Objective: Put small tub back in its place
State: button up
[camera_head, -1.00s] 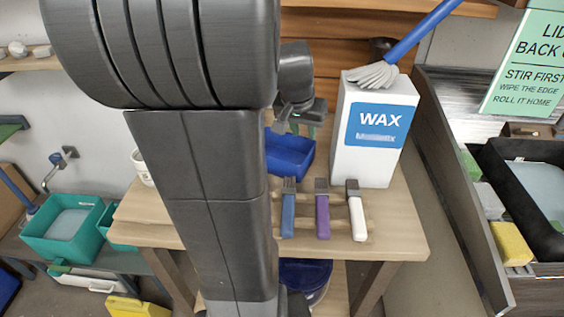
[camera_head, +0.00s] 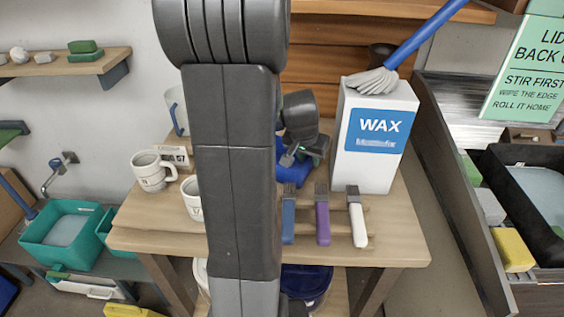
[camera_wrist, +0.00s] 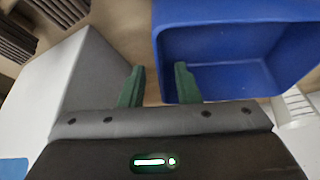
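A small blue tub (camera_head: 292,172) stands on the wooden table, left of the white WAX box and partly hidden by my arm and gripper. My gripper (camera_head: 302,152) is down at the tub. In the wrist view, the tub (camera_wrist: 225,52) fills the upper right, with its open inside facing the camera. The two green fingers of my gripper (camera_wrist: 159,72) are apart. The right finger overlaps the tub and the left finger is outside its left wall. I cannot tell whether either finger touches the wall.
The WAX box (camera_head: 371,140) stands close right of my gripper, with a blue-handled mop (camera_head: 375,79) on top. Several brushes (camera_head: 323,215) lie along the table's front. White mugs (camera_head: 152,171) stand on the left. A dark blue bucket (camera_head: 308,284) is below the table.

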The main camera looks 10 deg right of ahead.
aim_at(309, 164)
jog(key=shift+x, duration=1.55)
jog(key=shift+f+b, duration=0.25)
jog(key=shift+b, duration=0.2)
jog(key=shift+c, duration=0.4)
grip_shut()
